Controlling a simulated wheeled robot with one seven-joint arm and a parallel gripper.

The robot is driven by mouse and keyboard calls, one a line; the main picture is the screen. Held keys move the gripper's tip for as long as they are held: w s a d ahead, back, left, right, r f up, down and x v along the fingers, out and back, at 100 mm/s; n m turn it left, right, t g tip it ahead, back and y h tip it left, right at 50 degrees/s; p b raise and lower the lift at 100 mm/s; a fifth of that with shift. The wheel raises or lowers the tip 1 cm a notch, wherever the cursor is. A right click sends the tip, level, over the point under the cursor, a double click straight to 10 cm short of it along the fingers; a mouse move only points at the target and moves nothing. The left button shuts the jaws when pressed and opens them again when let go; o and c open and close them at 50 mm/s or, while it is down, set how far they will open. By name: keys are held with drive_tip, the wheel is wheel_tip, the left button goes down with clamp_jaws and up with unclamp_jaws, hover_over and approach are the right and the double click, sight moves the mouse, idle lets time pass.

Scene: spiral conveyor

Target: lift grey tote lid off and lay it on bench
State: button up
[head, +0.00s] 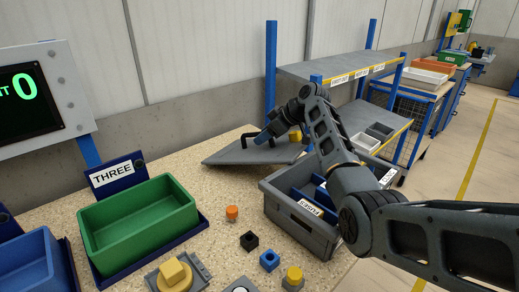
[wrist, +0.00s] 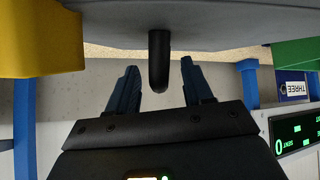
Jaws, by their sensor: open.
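The grey tote lid (head: 232,154) is off the tote and over the bench behind it. It looks laid on the bench top, but I cannot tell if all of it touches. Its black handle (head: 246,138) stands up from it and also shows in the wrist view (wrist: 158,58). My gripper (head: 263,137) is at the handle. In the wrist view its blue fingers (wrist: 160,72) are apart, one on each side of the handle's end, with gaps. The grey tote (head: 290,215) stands open at the bench's right, with blue dividers inside.
A green bin (head: 137,222) marked THREE and a blue bin (head: 35,262) stand at the left. Small parts, including an orange-topped one (head: 232,213) and a black one (head: 249,240), lie in front of the tote. A shelf rack (head: 340,68) stands behind.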

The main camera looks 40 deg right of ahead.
drive_tip(key=shift+c, duration=0.5)
clamp_jaws()
